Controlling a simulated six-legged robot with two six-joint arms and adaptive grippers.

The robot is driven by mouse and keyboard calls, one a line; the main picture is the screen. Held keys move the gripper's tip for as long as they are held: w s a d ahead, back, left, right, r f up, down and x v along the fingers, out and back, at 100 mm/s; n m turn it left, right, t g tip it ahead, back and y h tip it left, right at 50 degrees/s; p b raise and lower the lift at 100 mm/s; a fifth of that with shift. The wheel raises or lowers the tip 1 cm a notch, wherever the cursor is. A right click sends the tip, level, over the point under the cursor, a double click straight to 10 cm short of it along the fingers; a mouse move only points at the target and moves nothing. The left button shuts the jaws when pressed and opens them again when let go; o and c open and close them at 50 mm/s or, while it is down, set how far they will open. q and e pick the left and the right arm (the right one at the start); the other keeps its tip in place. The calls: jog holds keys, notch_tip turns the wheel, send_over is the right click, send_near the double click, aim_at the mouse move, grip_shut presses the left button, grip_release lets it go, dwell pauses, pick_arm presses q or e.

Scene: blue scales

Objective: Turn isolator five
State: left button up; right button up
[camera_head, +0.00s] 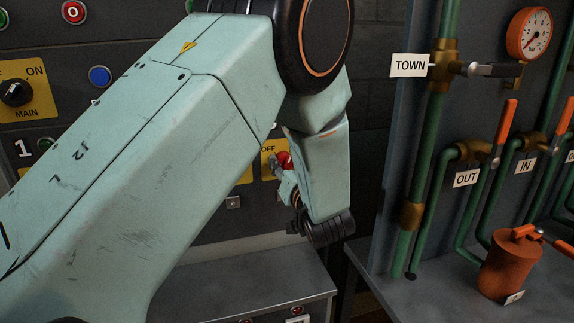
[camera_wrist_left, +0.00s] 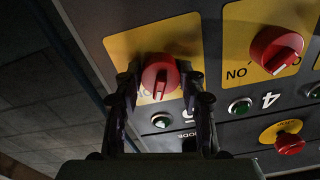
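In the left wrist view, a round red knob (camera_wrist_left: 160,77) sits on a yellow plate (camera_wrist_left: 118,45). A pale mark on the knob points down in that picture. The fingers of my left gripper (camera_wrist_left: 161,84) stand on both sides of the knob, close to its edges. I cannot tell whether they touch it. In the head view, the red knob (camera_head: 284,160) shows beside an OFF label, partly covered by my left gripper (camera_head: 289,178). My right gripper is not in view.
A second red knob (camera_wrist_left: 276,50) marked ON, with the number 4, is to the right in the wrist view. Green lamps (camera_wrist_left: 240,105) and a smaller red button (camera_wrist_left: 289,143) lie below. Green pipes (camera_head: 430,130) with orange-handled valves stand right in the head view.

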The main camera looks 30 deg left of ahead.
pick_arm(q)
jog(key=shift+s+d+r, duration=0.15)
jog(key=shift+r, duration=0.05)
jog(key=shift+c, duration=0.7)
jog(key=c, duration=0.4)
jog(key=shift+n, duration=0.4)
jog(key=n+b, duration=0.1)
jog(key=n, duration=0.2)
jog(key=n+b, duration=0.1)
jog(key=n, duration=0.1)
jog(key=shift+n, duration=0.4)
jog(key=n+b, duration=0.2)
jog(key=n, duration=0.2)
jog(key=shift+r+n+b, duration=0.1)
jog(key=shift+n+b, duration=0.85)
jog(key=shift+n, duration=0.65)
jog(key=shift+r, duration=0.1)
